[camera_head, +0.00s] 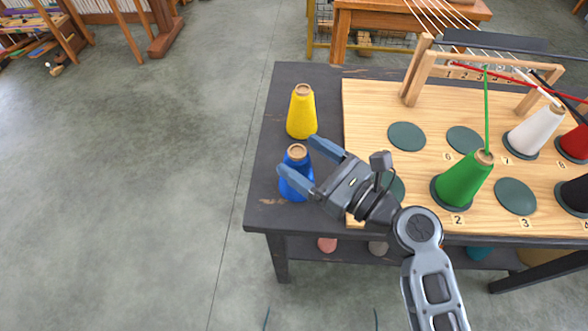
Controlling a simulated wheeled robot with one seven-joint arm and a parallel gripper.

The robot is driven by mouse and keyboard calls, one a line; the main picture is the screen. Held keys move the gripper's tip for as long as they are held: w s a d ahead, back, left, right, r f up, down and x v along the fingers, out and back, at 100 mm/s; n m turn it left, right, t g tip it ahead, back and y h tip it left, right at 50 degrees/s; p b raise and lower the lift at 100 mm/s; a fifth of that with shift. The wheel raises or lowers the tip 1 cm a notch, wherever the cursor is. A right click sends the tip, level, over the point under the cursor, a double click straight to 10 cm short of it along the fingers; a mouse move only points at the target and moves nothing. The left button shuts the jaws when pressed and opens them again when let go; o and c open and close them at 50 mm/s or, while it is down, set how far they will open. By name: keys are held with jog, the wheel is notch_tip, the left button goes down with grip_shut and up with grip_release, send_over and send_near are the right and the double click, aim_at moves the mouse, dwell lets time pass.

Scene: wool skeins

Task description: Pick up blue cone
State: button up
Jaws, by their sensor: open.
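The blue cone (297,183) stands upright at the left front of the dark table, with a tan tip on top. My gripper (296,155) is open, and its two blue fingers reach in from the right around the upper part of the cone. One finger shows on the far side of the cone and the other on its near side, crossing in front of part of it. I cannot tell whether either finger touches the cone.
A yellow cone (301,113) stands just behind the blue one. On the light wooden board (375,100) are dark round pads, a green cone (464,182), a white cone (534,132) and a wooden thread frame (419,75). The dark table's left edge is close to the blue cone.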

aim_at(290, 148)
jog(key=x, duration=0.3)
jog(key=f+x, duration=0.1)
jog(key=shift+w+a, duration=0.15)
jog(key=shift+w, duration=0.3)
jog(key=shift+c, duration=0.2)
jog(key=shift+r, duration=0.1)
grip_shut()
